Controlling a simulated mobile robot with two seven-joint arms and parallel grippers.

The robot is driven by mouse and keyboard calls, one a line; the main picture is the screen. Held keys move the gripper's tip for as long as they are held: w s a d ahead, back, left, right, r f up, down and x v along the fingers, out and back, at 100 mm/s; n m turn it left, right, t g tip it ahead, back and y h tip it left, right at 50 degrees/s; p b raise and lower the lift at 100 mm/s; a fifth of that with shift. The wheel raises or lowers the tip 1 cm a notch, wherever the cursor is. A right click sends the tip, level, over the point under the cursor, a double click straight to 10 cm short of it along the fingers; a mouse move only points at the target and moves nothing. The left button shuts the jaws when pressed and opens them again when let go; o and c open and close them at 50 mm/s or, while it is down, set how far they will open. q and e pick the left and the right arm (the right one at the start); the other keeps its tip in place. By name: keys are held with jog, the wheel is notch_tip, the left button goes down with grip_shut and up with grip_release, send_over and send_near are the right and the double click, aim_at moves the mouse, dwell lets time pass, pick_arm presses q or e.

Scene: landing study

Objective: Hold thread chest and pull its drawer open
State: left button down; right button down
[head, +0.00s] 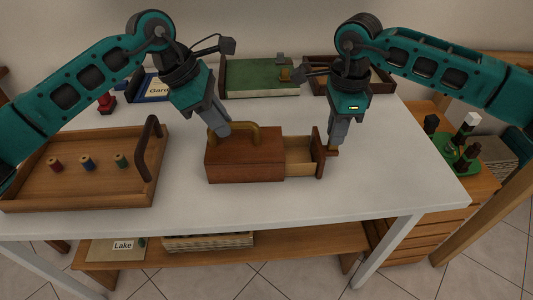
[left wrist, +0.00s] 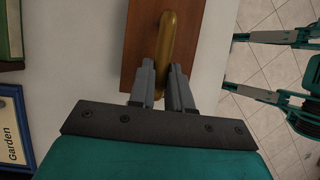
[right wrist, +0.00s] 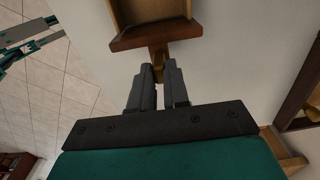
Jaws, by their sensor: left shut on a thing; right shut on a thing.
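The thread chest (head: 243,160) is a reddish-brown wooden box on the white table, with a brass arched handle (head: 262,133) on top. Its drawer (head: 300,157) stands out to the right, and the part I see inside looks empty. My left gripper (head: 222,132) is shut on the brass handle, which also shows between its fingers in the left wrist view (left wrist: 168,50). My right gripper (head: 335,146) is shut on the drawer's knob at the drawer front (head: 320,153). In the right wrist view the knob (right wrist: 158,62) is partly hidden between the fingers.
A wooden tray (head: 75,196) with several thread spools stands at the left. A green book-like board (head: 250,78), a blue Garden sign (head: 152,90) and another tray (head: 325,88) lie at the back. The table (head: 385,170) is clear right of the drawer.

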jog(key=c, duration=1)
grip_release()
jog(key=shift+c, duration=0.2)
notch_tip(320, 180, up, 12)
